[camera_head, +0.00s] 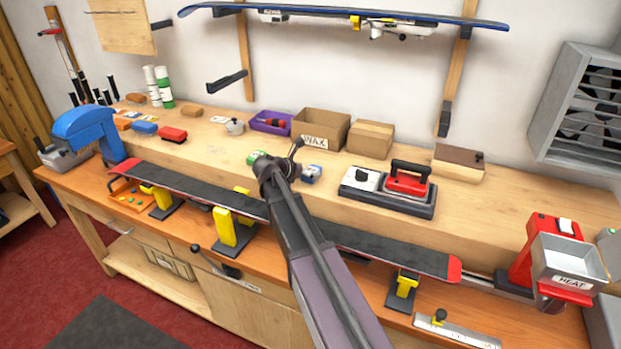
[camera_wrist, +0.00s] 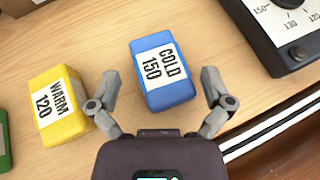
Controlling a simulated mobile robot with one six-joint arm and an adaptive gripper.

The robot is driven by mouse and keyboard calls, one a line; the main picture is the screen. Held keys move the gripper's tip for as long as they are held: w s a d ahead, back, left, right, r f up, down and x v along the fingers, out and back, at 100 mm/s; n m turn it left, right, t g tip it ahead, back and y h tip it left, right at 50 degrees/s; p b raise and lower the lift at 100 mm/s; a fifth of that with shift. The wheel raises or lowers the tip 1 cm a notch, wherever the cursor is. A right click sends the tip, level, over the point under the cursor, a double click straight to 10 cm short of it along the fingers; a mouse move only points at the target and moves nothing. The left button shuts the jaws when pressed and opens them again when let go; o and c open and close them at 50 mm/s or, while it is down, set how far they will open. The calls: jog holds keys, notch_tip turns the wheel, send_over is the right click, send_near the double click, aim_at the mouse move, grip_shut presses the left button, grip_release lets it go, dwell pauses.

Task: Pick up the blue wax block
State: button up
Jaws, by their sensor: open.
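The blue wax block (camera_wrist: 164,76) lies flat on the raised wooden shelf, with a white label reading "COLD 150". In the wrist view it sits between and a little beyond the spread fingers of my gripper (camera_wrist: 160,103), which is open and empty. In the head view my arm reaches over the bench, and the blue block (camera_head: 311,173) shows just right of my gripper (camera_head: 280,160), partly hidden by it.
A yellow block (camera_wrist: 59,106) labelled "WARM 120" lies left of the blue one, with a green block (camera_wrist: 3,140) at the edge. A dial unit (camera_wrist: 285,35) stands at right. A snowboard (camera_head: 390,247) lies in front.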

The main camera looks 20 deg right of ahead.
jog(key=shift+w+d+f, duration=0.2)
jog(key=shift+d+f, duration=0.1)
jog(key=shift+d, duration=0.2)
jog(key=c, duration=1.2)
